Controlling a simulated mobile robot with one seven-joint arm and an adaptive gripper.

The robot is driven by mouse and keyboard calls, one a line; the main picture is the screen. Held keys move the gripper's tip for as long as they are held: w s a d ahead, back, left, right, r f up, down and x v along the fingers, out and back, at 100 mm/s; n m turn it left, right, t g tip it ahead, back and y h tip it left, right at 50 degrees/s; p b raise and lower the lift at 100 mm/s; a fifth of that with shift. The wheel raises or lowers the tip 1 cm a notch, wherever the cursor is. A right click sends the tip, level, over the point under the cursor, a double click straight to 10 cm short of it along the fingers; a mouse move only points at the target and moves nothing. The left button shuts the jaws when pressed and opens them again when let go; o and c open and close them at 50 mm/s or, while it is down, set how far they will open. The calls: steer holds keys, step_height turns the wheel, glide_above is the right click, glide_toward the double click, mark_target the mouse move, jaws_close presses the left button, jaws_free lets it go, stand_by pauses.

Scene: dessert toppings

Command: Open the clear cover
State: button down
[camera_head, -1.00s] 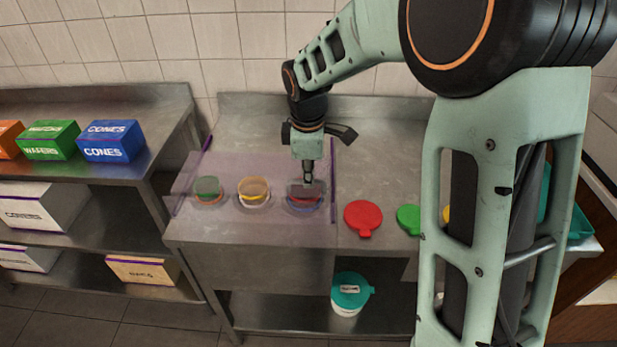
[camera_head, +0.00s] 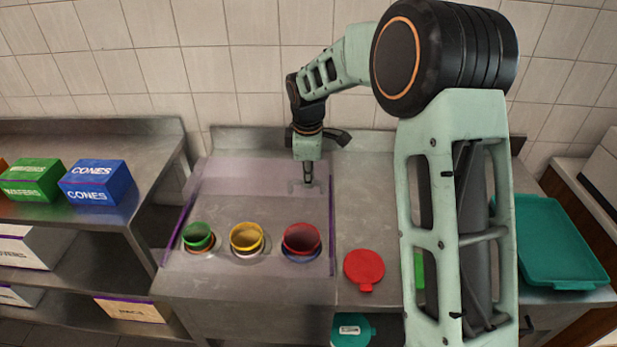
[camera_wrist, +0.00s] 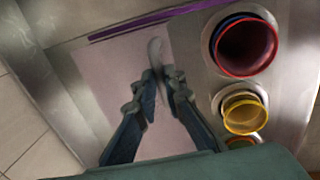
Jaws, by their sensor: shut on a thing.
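The clear cover (camera_head: 245,182), a see-through pinkish panel, lies behind the row of cups, which show uncovered. Its small pale handle (camera_head: 298,187) is at its right front part. My gripper (camera_head: 308,182) points down at the handle, its fingers closed on it. In the wrist view, my gripper's fingers (camera_wrist: 165,78) meet around the whitish handle (camera_wrist: 156,52), with the cover (camera_wrist: 100,75) beneath. Three round cups stand in the counter: green (camera_head: 198,235), yellow (camera_head: 246,238) and red (camera_head: 301,239). The red cup also shows in the wrist view (camera_wrist: 246,47).
Purple strips (camera_head: 331,235) edge the topping section. A red lid (camera_head: 364,268) lies to its right, with a green piece (camera_head: 419,270) partly hidden by my arm. A teal tray (camera_head: 560,245) is at the right. Blue (camera_head: 97,182) and green (camera_head: 34,180) boxes stand left.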

stand_by(0.3)
steer(key=c, duration=2)
jaws_free()
steer(key=shift+r, duration=0.15)
steer(key=r, duration=0.4)
steer(key=s+r, duration=0.1)
steer(key=r, duration=0.2)
steer(key=s+r, duration=0.1)
steer(key=r, duration=0.3)
steer(key=shift+s+r, duration=0.25)
steer(key=shift+r, duration=0.05)
